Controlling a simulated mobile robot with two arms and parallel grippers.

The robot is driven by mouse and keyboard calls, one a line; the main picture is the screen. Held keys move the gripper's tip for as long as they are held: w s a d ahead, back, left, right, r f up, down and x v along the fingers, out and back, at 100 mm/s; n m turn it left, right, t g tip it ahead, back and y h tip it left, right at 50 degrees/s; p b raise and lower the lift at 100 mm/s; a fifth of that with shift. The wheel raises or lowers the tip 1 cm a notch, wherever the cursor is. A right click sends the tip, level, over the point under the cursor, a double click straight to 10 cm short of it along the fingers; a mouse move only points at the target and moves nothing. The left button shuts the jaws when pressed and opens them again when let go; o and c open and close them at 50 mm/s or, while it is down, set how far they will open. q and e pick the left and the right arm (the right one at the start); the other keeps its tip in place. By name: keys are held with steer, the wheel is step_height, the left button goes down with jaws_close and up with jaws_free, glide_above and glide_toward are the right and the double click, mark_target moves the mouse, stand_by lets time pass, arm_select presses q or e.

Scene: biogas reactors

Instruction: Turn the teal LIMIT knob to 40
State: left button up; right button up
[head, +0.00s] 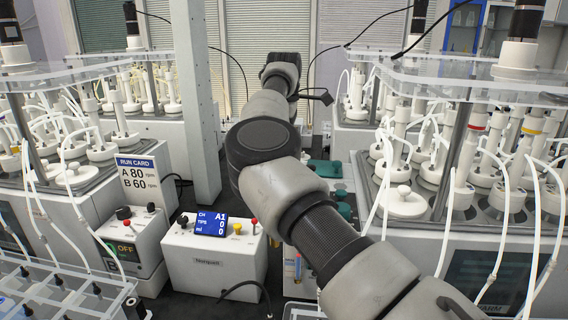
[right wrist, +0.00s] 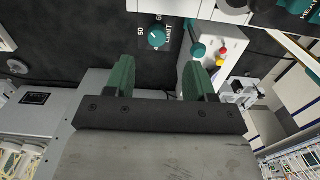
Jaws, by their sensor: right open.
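The teal LIMIT knob (right wrist: 157,37) shows in the right wrist view on a dark panel. White numbers, 50 and 60 among them, ring its dial, and the word LIMIT is beside it. Its pointer is too small to read. My right gripper (right wrist: 158,68) is open, its two green fingers spread apart with nothing between them. The knob lies just beyond the gap between the fingertips, and I see no contact. In the head view my right arm reaches across the middle and its fingers are hidden. My left gripper is not in view.
In the head view, teal knobs (head: 345,210) show beside my arm. A white pump box (head: 205,262) with a blue display stands left of it, and a RUN CARD (head: 138,182) reads A 80, B 60 rpm. Reactor racks with thin tubes (head: 498,225) crowd both sides.

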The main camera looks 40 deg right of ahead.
steer(key=f, duration=0.6)
steer(key=shift+w+d+f, duration=0.2)
steer(key=shift+s+a+f, duration=0.1)
steer(key=shift+f, duration=0.45)
steer(key=c, duration=0.9)
steer(key=shift+n, duration=0.3)
steer(key=shift+r+n, duration=0.1)
steer(key=shift+n, duration=2.6)
